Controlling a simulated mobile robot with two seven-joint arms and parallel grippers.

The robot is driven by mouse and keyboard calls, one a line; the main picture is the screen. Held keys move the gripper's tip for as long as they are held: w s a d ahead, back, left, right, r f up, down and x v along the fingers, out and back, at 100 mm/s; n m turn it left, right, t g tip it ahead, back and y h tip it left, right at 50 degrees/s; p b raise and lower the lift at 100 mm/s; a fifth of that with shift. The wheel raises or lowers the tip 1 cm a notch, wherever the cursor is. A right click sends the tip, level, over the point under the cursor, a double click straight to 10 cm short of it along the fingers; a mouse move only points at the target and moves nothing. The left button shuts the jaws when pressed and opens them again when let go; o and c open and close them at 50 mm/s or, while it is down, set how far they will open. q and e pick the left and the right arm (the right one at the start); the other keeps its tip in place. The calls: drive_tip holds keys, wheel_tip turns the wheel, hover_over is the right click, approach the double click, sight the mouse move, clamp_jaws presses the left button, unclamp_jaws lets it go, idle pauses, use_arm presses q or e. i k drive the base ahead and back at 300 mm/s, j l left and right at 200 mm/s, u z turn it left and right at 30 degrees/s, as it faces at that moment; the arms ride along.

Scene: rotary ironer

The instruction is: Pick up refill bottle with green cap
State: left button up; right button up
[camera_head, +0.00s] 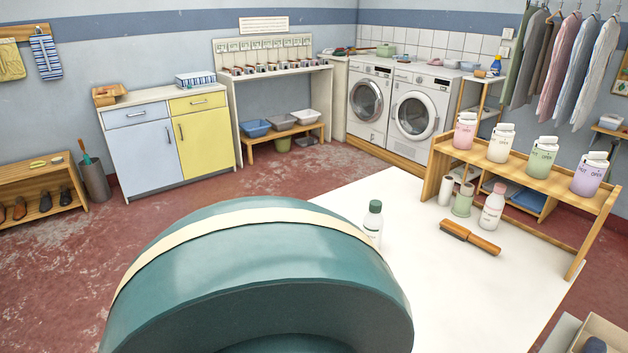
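The refill bottle with the green cap (373,227) stands upright on the white table (420,225), left of the wooden shelf. Its body is pale with a small label, and its lower part is hidden behind a large rounded teal shape with a cream band (265,275). Neither of my grippers is in view.
The teal shape fills the lower foreground.

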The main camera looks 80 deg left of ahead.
sight(373, 225)
drive_tip(key=u, duration=2.05)
drive_tip(key=z, duration=0.5)
drive_tip(key=i+j+z, duration=0.45)
drive_tip(key=j, duration=0.15)
drive_tip(key=j+z, duration=0.25)
drive_tip(key=i+j, duration=0.05)
drive_tip(key=j, duration=0.05)
